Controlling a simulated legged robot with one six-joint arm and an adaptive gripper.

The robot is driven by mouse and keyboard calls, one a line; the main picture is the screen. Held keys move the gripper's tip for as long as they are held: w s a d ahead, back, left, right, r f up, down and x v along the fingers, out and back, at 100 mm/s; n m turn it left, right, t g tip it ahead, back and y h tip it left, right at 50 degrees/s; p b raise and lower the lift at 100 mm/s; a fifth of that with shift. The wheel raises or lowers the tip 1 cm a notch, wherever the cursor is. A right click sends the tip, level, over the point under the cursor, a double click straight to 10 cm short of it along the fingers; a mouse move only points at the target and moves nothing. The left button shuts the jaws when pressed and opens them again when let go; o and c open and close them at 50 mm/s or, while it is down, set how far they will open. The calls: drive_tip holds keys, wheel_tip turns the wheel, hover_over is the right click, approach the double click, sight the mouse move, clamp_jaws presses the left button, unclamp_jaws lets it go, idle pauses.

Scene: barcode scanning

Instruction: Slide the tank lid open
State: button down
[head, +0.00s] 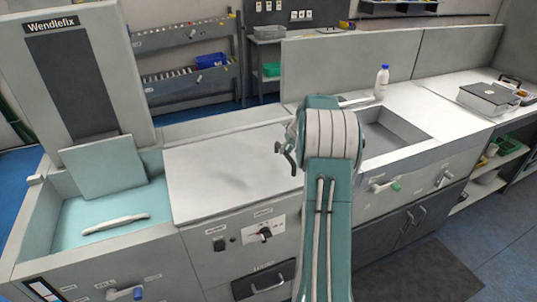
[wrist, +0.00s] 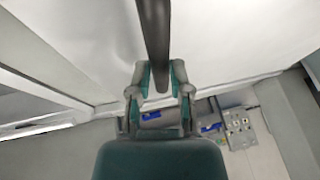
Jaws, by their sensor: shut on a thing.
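The tank lid (head: 225,175) is a flat, pale grey-white panel lying over the middle tank of the counter, and it covers the opening from what I can see. My gripper (head: 287,155) is at the lid's right side, mostly hidden behind my green and white arm. In the wrist view my gripper (wrist: 160,92) is shut on a dark round bar handle (wrist: 154,40). The bar runs up out of the picture over a white surface (wrist: 230,40) that looks like the lid. How the handle joins the lid is hidden.
An open basin (head: 105,215) with a white handle-like piece (head: 115,223) lies left, under a tall grey machine (head: 85,80). A sink (head: 390,140) is right of my arm. A white bottle (head: 382,82) stands behind it. The front panel has a knob (head: 265,233).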

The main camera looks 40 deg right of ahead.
drive_tip(key=shift+s+d, duration=0.3)
drive_tip(key=shift+d, duration=0.65)
drive_tip(key=shift+s+d, duration=0.3)
drive_tip(key=shift+d, duration=0.65)
drive_tip(key=c, duration=0.6)
unclamp_jaws()
drive_tip(key=shift+d, duration=0.2)
